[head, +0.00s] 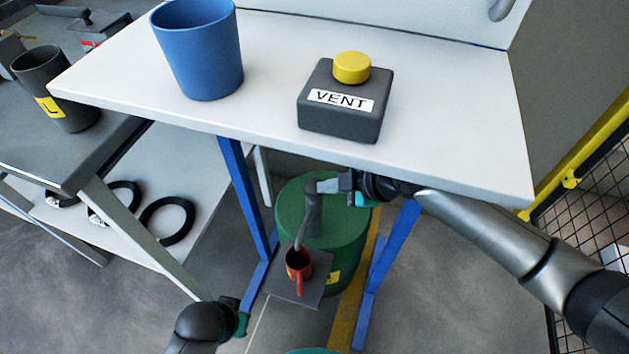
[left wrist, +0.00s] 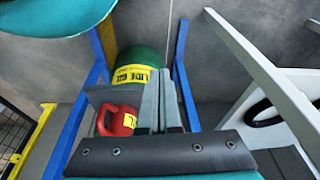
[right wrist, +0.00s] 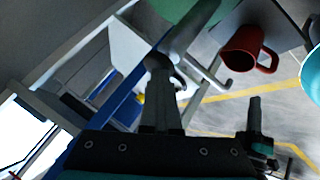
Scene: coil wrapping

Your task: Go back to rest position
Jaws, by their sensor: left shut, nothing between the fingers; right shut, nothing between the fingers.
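My right gripper (head: 326,185) reaches in from the right under the white table (head: 450,120). It is shut and empty, its tips close to the grey tap (head: 312,200) at the green drum (head: 345,240); I cannot tell whether they touch. In the right wrist view its shut fingers (right wrist: 160,98) point toward the tap. My left gripper is low at the bottom in the head view, its fingers hidden there. In the left wrist view its fingers (left wrist: 160,95) are shut and empty. A red mug (head: 300,263) stands on a grey plate (head: 290,285) below the spout.
The table holds a blue bucket (head: 200,50) and a dark VENT box (head: 340,110) with a yellow button. Blue legs (head: 398,250) flank the drum. A grey bench at left holds a dark L cup (head: 55,85); black rings (head: 167,220) lie below. Mesh fencing is at right.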

